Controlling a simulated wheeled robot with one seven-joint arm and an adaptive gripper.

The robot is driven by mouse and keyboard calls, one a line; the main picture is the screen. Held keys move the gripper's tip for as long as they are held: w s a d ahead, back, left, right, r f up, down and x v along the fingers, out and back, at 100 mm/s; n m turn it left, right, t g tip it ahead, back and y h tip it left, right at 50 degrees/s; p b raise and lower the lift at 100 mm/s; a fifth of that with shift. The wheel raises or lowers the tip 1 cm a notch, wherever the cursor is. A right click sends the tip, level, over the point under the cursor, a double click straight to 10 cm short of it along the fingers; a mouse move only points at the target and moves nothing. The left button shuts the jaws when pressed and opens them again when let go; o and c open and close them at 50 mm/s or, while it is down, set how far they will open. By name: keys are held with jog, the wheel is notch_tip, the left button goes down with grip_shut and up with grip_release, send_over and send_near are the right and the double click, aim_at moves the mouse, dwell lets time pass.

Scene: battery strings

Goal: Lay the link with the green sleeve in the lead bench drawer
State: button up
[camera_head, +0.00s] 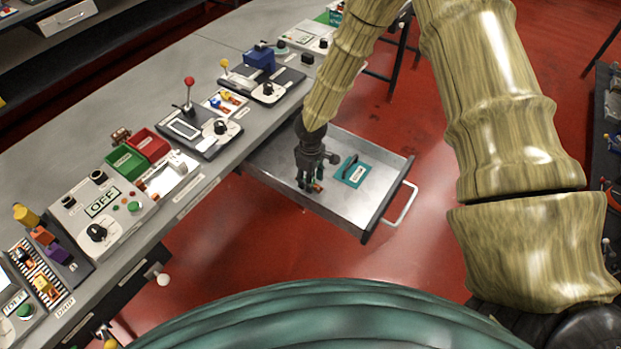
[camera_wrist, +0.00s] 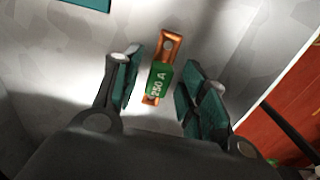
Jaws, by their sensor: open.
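The copper link with the green sleeve (camera_wrist: 161,80), marked "250 A", lies between the open fingers of my gripper (camera_wrist: 158,90) in the wrist view. It appears to rest on the bare metal floor of the open drawer (camera_head: 343,206), with a gap to the finger on each side. In the head view my gripper (camera_head: 309,185) reaches down into the drawer. Only a small copper end of the link (camera_head: 317,187) shows there beside the fingers.
A teal plate with a dark handle (camera_head: 352,171) lies in the drawer right of my gripper. The bench (camera_head: 215,165) carries several instruments, a green bin (camera_head: 126,162) and a red bin (camera_head: 150,145). The drawer's handle (camera_head: 402,204) sticks out over the red floor.

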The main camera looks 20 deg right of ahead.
notch_tip(320, 180, up, 12)
jog(key=b, duration=0.2)
dwell(0.4)
jog(key=shift+f, duration=0.1)
jog(key=shift+d, duration=0.1)
